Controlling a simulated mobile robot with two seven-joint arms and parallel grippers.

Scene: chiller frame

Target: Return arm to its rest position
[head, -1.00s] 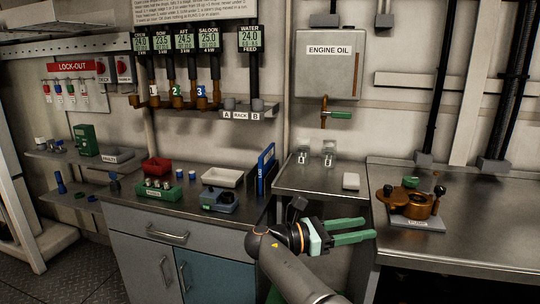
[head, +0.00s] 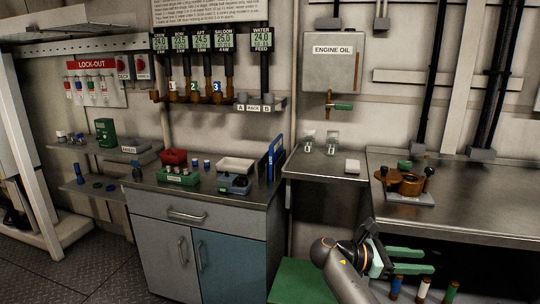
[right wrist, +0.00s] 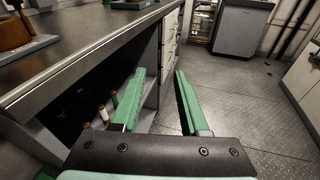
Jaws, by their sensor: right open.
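My right gripper (head: 412,261) is at the lower right of the head view, in front of and below the edge of the right-hand bench (head: 470,225). Its two green fingers are apart and point to the right. In the right wrist view the open fingers (right wrist: 160,98) hold nothing, with the floor and a bench side beyond them. My left gripper is not in view.
The bench edge (right wrist: 60,82) runs close beside the right gripper. Several bottles (head: 424,288) stand below the bench. A brown pump on a plate (head: 405,190) sits on top. A grey-blue cabinet (head: 232,262) stands at left. Open floor (right wrist: 240,90) lies beyond the fingers.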

